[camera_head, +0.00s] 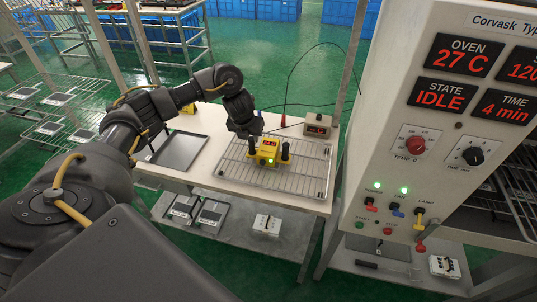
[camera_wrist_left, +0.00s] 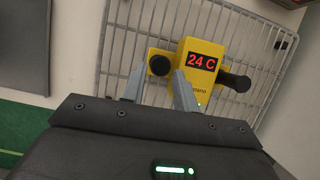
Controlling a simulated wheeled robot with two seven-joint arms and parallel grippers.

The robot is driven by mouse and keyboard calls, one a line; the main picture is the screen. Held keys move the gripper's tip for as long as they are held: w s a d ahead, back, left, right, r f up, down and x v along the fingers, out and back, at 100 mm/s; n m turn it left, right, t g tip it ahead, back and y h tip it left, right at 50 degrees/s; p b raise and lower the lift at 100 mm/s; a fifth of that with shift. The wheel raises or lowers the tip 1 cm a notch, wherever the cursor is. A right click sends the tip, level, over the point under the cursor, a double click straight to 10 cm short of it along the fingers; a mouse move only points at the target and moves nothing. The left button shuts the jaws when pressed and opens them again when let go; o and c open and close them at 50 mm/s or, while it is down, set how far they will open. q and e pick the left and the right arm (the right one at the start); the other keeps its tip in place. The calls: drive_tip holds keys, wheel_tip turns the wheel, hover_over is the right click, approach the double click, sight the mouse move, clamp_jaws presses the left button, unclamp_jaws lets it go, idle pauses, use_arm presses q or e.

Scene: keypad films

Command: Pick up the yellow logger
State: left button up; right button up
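The yellow logger (camera_head: 269,148) lies on a wire rack (camera_head: 308,174) on the bench, with a dark handle on each side. In the left wrist view, the logger (camera_wrist_left: 203,78) has a red 24 C display. My left gripper (camera_wrist_left: 156,78) is open, its two grey fingers apart. The logger's left black handle (camera_wrist_left: 159,63) shows in the gap between the fingertips; I cannot tell whether they touch it. In the head view, my left gripper (camera_head: 254,134) is at the logger's left side, partly hidden by the arm. My right gripper is not in view.
A dark tray (camera_head: 178,151) lies left of the rack. A small display box (camera_head: 318,125) with a cable stands behind the rack's right end. The oven control panel (camera_head: 440,135) rises at the right. Another yellow item (camera_head: 188,108) shows behind my arm.

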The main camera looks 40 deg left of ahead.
sight(251, 140)
use_arm(q)
drive_tip(key=shift+f, duration=0.4)
drive_tip(key=p+x, duration=0.1)
drive_tip(key=x, duration=0.3)
drive_tip(key=shift+w+f, duration=0.1)
drive_tip(key=shift+f, duration=0.1)
drive_tip(key=shift+r, duration=0.1)
clamp_jaws()
